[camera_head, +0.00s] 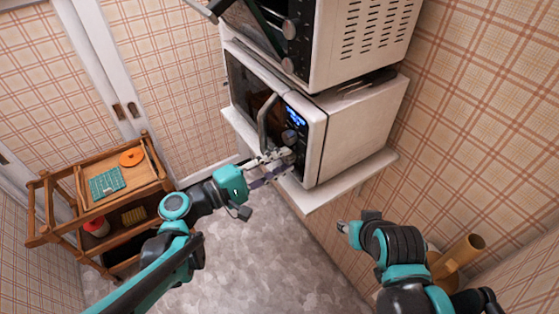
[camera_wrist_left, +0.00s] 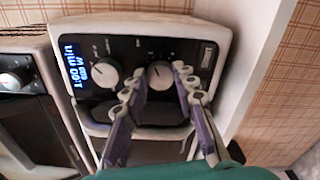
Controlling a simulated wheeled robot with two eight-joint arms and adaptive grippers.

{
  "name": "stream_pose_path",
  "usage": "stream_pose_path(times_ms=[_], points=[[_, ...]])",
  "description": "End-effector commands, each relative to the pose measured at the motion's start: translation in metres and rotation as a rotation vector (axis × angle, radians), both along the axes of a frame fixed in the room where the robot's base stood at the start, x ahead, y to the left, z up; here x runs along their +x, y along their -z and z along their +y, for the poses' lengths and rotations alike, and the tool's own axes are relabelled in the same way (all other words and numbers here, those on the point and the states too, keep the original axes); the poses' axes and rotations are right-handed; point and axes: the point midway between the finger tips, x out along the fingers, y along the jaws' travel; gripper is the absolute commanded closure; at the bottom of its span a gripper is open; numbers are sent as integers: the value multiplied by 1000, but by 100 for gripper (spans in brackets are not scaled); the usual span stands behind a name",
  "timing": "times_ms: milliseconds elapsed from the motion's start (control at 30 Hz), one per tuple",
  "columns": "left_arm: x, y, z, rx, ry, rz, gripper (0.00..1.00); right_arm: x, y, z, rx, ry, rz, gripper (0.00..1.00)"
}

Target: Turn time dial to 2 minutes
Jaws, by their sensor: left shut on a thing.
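The microwave (camera_head: 345,128) stands on a white shelf, its black control panel facing my left arm. In the left wrist view the panel has a blue display (camera_wrist_left: 76,68) reading 1:00 min and 600 W. Two silver dials sit beside it: one nearer the display (camera_wrist_left: 104,73) and one farther from it (camera_wrist_left: 160,75). My left gripper (camera_wrist_left: 155,78) is shut on the farther dial, one fingertip on each side. In the head view this left gripper (camera_head: 274,158) is at the lower panel and hides that dial; the other dial (camera_head: 289,136) shows above. My right gripper (camera_head: 346,227) is low at the right, its fingers unclear.
A second oven (camera_head: 360,40) sits above the microwave. The white shelf edge (camera_head: 318,200) juts out below it. A wooden cart (camera_head: 95,200) stands at the left. A brown tube (camera_head: 462,250) stands at the right near the wall. The floor between is clear.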

Motion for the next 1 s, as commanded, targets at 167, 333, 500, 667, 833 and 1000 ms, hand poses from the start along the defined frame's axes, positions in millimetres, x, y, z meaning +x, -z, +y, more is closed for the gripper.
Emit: stream_pose_path(times_ms=[167, 333, 500, 667, 833, 1000], points=[[0, 1, 0, 94, 0, -139, 100, 0, -1, 0, 0, 0, 0, 60], [0, 1, 0, 185, 0, -273, 100, 0, -1, 0, 0, 0, 0, 60], [0, 2, 0, 274, 1, -407, 100, 0, -1, 0, 0, 0, 0, 60], [0, 2, 0, 355, 1, -529, 100, 0, -2, 0, 0, 0, 0, 60], [0, 2, 0, 430, 1, -641, 100, 0, -2, 0, 0, 0, 0, 60], [0, 3, 0, 489, 1, -728, 100, 0, -2, 0, 0, 0, 0, 60]])
